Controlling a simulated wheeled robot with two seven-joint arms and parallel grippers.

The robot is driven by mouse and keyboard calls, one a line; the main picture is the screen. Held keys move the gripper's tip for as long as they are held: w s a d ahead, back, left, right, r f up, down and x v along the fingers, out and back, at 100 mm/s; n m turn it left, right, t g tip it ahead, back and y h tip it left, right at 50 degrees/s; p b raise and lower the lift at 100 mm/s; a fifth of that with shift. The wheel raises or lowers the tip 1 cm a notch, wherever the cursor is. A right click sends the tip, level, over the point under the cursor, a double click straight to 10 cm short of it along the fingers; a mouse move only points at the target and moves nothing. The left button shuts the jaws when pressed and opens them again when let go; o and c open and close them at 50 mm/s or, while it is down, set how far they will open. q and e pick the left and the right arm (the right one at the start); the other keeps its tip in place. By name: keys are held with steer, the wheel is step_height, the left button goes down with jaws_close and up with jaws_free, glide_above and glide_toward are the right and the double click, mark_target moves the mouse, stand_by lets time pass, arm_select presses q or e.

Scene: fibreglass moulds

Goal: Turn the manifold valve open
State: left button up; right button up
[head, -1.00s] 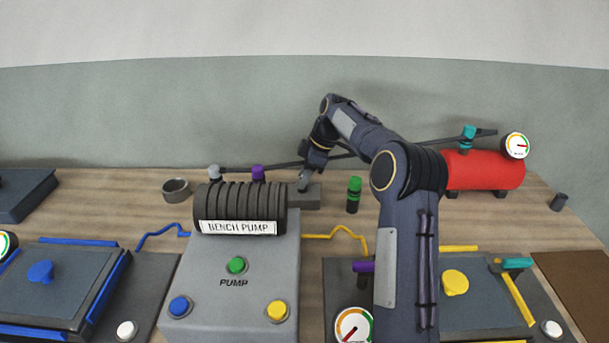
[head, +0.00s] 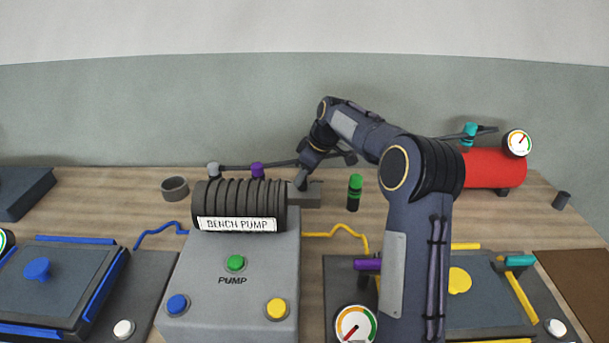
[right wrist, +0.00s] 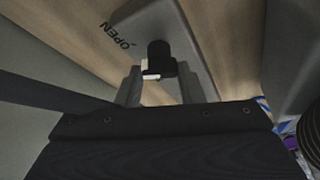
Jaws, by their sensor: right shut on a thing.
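The manifold is a grey block (head: 306,199) at the right end of the bench pump's ribbed cylinder in the head view. In the right wrist view its grey plate (right wrist: 150,24) carries the word OPEN. A black valve knob (right wrist: 160,56) with a small pale piece at its lower left stands between my fingers. My right gripper (head: 300,182) reaches down to the block from behind; in the right wrist view the gripper (right wrist: 159,88) is shut on the valve. In the head view the valve is mostly hidden by the gripper. My left gripper is in neither view.
The bench pump (head: 200,262) has green, blue and yellow buttons. A dark pipe with coloured caps runs behind. A green-capped cylinder (head: 354,193) stands close right of the manifold, with a red tank (head: 490,168) further right. A grey ring (head: 174,189) lies left.

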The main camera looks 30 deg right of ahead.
steer(key=shift+a+m+t+h, duration=0.1)
steer(key=shift+m+t+h, duration=0.4)
steer(key=shift+m, duration=1.5)
steer(key=o, duration=1)
steer(key=v, duration=0.8)
steer(key=shift+a, duration=0.1)
